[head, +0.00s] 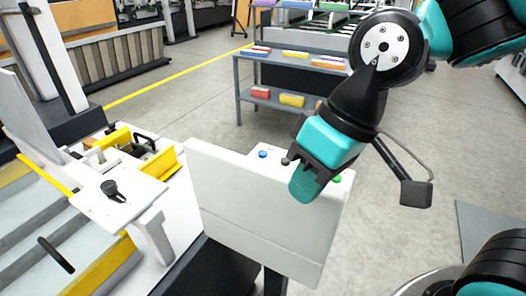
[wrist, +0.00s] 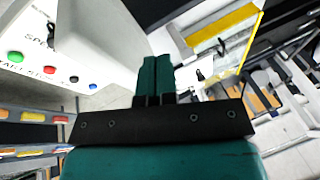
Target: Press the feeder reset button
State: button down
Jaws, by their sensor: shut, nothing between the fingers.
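The control box (head: 260,215) stands in the middle of the head view, its back toward the camera. A blue button (head: 262,154) shows near its top left, a dark knob or button (head: 286,161) beside my fingers, and a green button (head: 337,178) at the right. In the wrist view the face carries a green button (wrist: 15,56), a red button (wrist: 49,70), a black one (wrist: 73,79) and the blue button (wrist: 92,86); I cannot read which is labelled reset. My gripper (head: 303,188) is shut and empty, over the box; contact cannot be told.
A machine with yellow guards and a black knob (head: 110,188) stands left of the box. A grey shelf table (head: 290,62) with coloured cartons stands behind. Open floor lies between the box and the shelf.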

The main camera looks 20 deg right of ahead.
jog(key=w, duration=0.2)
jog(key=w+m+t, duration=0.1)
jog(key=w, duration=0.2)
jog(key=w+m+p, duration=0.1)
jog(key=w, duration=0.2)
jog(key=shift+a+r, duration=0.15)
jog(key=shift+a, duration=0.25)
jog(key=w+f+m+t+p, duration=0.2)
jog(key=w+m+t, duration=0.15)
jog(key=w, duration=0.85)
jog(key=m+t+h+p, duration=0.1)
jog(key=m+t+p, duration=0.1)
jog(key=m+t, duration=0.3)
send_over(265, 152)
notch_tip(265, 152, down, 8)
jog(key=g, duration=0.2)
jog(key=shift+m+t, duration=0.25)
jog(key=shift+f+b, duration=2.65)
jog(key=shift+f, duration=1.75)
jog(key=shift+f+b, duration=0.4)
